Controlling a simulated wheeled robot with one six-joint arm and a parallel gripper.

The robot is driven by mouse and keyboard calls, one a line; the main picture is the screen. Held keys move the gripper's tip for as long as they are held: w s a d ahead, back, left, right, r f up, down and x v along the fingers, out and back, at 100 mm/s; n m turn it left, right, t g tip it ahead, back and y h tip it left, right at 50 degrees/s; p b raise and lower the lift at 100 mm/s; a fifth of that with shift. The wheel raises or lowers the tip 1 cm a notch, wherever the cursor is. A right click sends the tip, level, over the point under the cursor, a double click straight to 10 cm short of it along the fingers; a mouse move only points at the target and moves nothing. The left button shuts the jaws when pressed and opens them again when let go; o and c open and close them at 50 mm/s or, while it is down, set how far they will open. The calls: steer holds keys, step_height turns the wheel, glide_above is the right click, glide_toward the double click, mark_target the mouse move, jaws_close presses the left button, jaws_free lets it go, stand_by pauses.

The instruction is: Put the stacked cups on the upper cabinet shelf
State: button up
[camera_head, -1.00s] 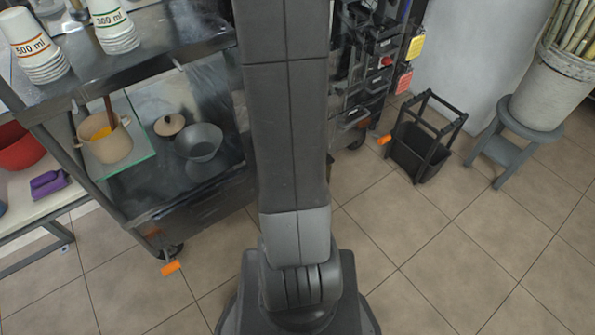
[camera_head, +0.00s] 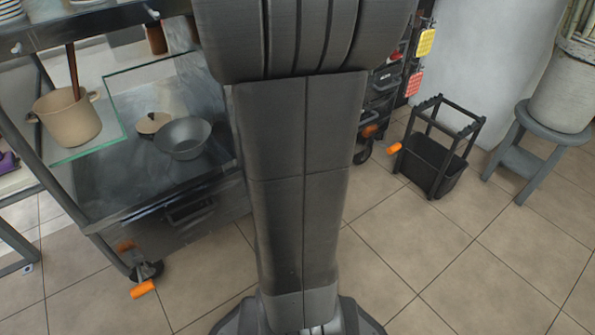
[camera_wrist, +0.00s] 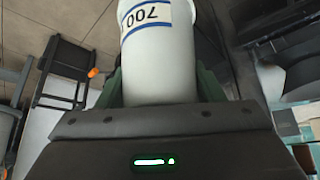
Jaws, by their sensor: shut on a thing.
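A white cup (camera_wrist: 158,62) with a blue-edged label reading 700 fills the upper middle of the wrist view, its print upside down in the picture. My gripper (camera_wrist: 160,84) is shut on it, with a green finger at each side. Whether more cups are nested with it is hidden. In the head view my gripper is not seen. The upper cabinet shelf cannot be made out.
The cart's lower level holds a beige pot (camera_head: 68,118) with a wooden handle, a dark bowl (camera_head: 183,140) and a lid (camera_head: 152,122). A black bin frame (camera_head: 436,150) and a grey stool (camera_head: 540,140) stand at the right. The tiled floor (camera_head: 440,250) between is clear.

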steer(key=w+d+f+p, duration=0.1)
steer(key=w+p, duration=0.5)
steer(key=w, duration=1.1)
steer(key=shift+w+f, duration=0.35)
steer(key=shift+f, duration=0.3)
steer(key=shift+f, duration=0.1)
steer(key=o, duration=1.3)
